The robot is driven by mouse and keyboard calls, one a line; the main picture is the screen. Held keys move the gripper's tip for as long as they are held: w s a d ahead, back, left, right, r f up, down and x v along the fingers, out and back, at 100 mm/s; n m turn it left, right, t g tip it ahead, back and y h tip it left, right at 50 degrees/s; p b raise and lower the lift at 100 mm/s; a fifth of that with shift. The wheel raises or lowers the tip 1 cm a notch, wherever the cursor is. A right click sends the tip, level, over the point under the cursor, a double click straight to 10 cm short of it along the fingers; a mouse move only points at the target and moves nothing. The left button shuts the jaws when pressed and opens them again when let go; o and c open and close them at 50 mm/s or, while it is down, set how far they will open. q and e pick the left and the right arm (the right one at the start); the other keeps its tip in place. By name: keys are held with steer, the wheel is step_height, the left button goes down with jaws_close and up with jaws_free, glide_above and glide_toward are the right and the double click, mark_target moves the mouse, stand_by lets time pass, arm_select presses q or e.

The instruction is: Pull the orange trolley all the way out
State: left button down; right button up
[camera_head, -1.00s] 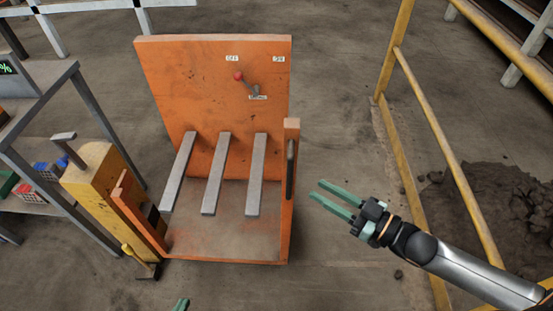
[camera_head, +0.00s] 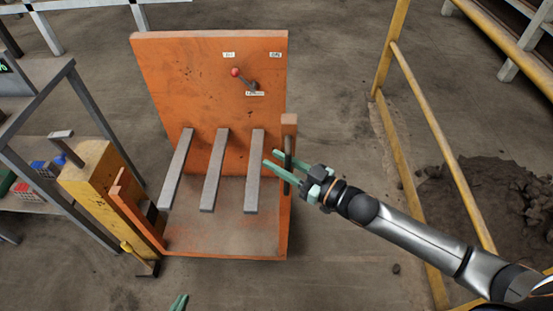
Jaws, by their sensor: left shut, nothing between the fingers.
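The orange trolley (camera_head: 222,95) stands on the concrete floor, with a tall back panel, a low tray and short side posts. Its right post (camera_head: 289,124) carries a dark upright handle (camera_head: 288,165). My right gripper (camera_head: 271,158) is open at this handle. Its green fingers cross in front of or around the handle, and their tips reach left of the post. I cannot tell whether they touch it. My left gripper (camera_head: 180,302) shows only its green fingertips at the bottom edge, shut and empty, apart from the trolley.
Three grey bars (camera_head: 214,170) lie over the trolley's tray. A small red-knobbed lever (camera_head: 237,73) is on the back panel. A yellow block (camera_head: 92,178) and a grey shelf (camera_head: 42,110) stand close on the left. A yellow railing (camera_head: 426,110) and a dirt pile (camera_head: 500,205) are on the right.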

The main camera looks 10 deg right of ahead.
steer(key=shift+w+a, duration=0.25)
steer(key=shift+c, duration=0.2)
jaws_close()
stand_by(1.1)
